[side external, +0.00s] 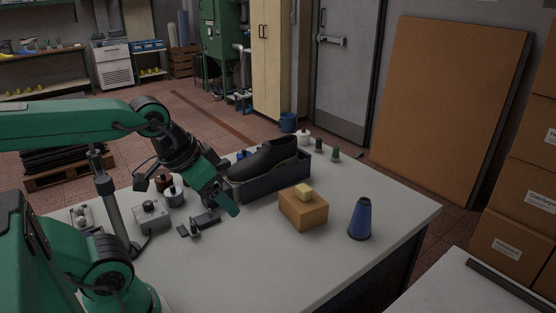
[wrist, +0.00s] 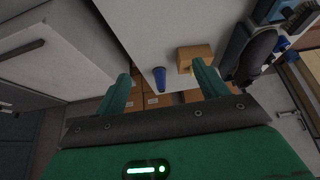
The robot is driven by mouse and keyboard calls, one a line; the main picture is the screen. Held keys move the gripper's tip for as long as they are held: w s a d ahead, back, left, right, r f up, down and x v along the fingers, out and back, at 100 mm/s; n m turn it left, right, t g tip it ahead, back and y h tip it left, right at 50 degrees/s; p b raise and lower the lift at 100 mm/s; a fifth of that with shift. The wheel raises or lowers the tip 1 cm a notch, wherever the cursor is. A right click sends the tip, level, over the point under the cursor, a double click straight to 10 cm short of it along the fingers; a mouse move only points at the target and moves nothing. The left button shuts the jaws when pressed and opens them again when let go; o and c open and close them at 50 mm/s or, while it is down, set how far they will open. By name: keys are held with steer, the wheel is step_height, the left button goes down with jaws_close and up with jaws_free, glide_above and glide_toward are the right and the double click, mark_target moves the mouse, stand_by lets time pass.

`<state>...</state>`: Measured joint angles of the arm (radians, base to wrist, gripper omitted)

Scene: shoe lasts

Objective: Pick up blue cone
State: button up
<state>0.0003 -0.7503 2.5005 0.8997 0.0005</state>
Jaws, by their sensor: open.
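The blue cone (side external: 361,219) stands upright near the right corner of the white table in the side external view, with a dark base ring and a dark narrow top. In the wrist view the blue cone (wrist: 160,78) shows between the two green fingers, some distance beyond them. My gripper (side external: 231,205) is above the table, left of the cone and well apart from it. In the wrist view my gripper (wrist: 163,84) is open, its fingers spread wide with nothing between them.
A brown block (side external: 303,212) with a yellow piece (side external: 304,191) on top stands between my gripper and the cone. A dark shoe (side external: 264,160) rests on a dark box (side external: 292,175) behind. Small jars, a grey device (side external: 151,216) and green bottles are around. The table's front is clear.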

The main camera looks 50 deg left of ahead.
steer(key=shift+o, duration=0.4)
steer(key=shift+w+r, duration=0.1)
steer(key=w+r+m+g, duration=0.1)
steer(key=w+r+m, duration=0.3)
steer(key=w, duration=0.7)
steer(key=m+g, duration=0.3)
steer(key=m, duration=0.1)
glide_above(365, 199)
steer(key=s, duration=0.8)
step_height(365, 199, down, 7)
steer(key=shift+w+d+f+m+g, duration=0.15)
steer(key=shift+w+f+m+g, duration=0.15)
steer(key=shift+w+f, duration=1.35)
steer(key=shift+w+d+f+m+g, duration=0.25)
steer(key=shift+w+f, duration=0.4)
steer(key=shift+f, duration=1.95)
steer(key=shift+w+d+f+m+g, duration=0.1)
steer(key=shift+w+f+m+g, duration=0.25)
steer(key=shift+w+f, duration=1.3)
steer(key=shift+s+f, duration=0.55)
